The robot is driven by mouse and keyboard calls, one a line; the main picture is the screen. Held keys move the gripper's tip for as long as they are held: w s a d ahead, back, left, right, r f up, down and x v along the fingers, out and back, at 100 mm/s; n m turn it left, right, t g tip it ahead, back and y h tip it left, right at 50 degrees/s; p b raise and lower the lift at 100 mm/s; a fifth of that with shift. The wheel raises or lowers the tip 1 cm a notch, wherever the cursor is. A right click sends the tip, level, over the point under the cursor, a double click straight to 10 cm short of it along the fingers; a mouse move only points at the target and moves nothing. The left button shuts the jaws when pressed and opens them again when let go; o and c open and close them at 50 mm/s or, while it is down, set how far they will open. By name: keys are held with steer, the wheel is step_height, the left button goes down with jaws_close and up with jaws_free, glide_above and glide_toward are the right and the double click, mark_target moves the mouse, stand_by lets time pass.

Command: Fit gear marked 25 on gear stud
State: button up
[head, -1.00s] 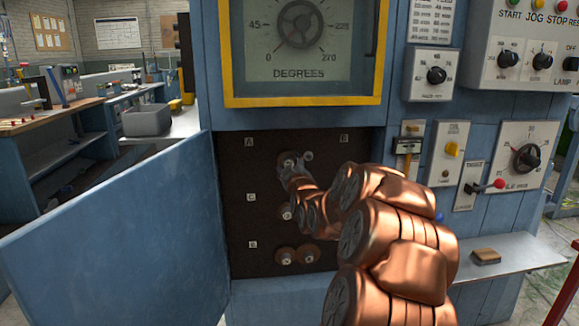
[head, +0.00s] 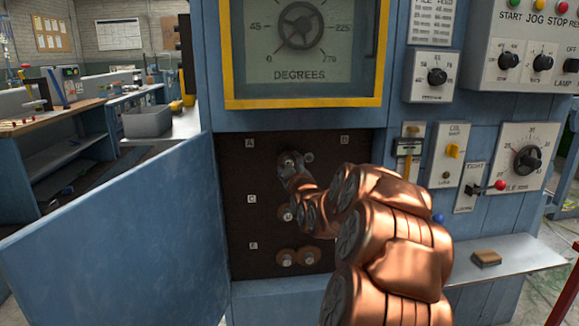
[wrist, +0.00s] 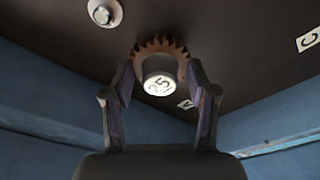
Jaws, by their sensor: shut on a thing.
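The gear marked 25 (wrist: 160,66) is a brown toothed wheel with a pale hub face that reads 25 in the wrist view. My gripper (wrist: 160,82) is shut on it, one finger on each side of the hub. In the head view my gripper (head: 296,163) is at the upper part of the dark panel (head: 235,225), just right of the label A. The gear is close to the panel; I cannot tell whether it is on a stud, as any stud behind it is hidden. A bare stud (wrist: 102,12) shows in the wrist view.
Another stud (head: 287,213) is by label C, partly behind my arm. The open blue door (head: 110,230) stands to the left. A shelf (head: 510,257) with a small block is at the right.

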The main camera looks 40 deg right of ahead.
steer(key=shift+w+d, duration=0.45)
steer(key=shift+w, duration=0.1)
steer(key=o, duration=1.3)
steer(key=shift+v, duration=6)
steer(key=shift+w+a+f, duration=0.1)
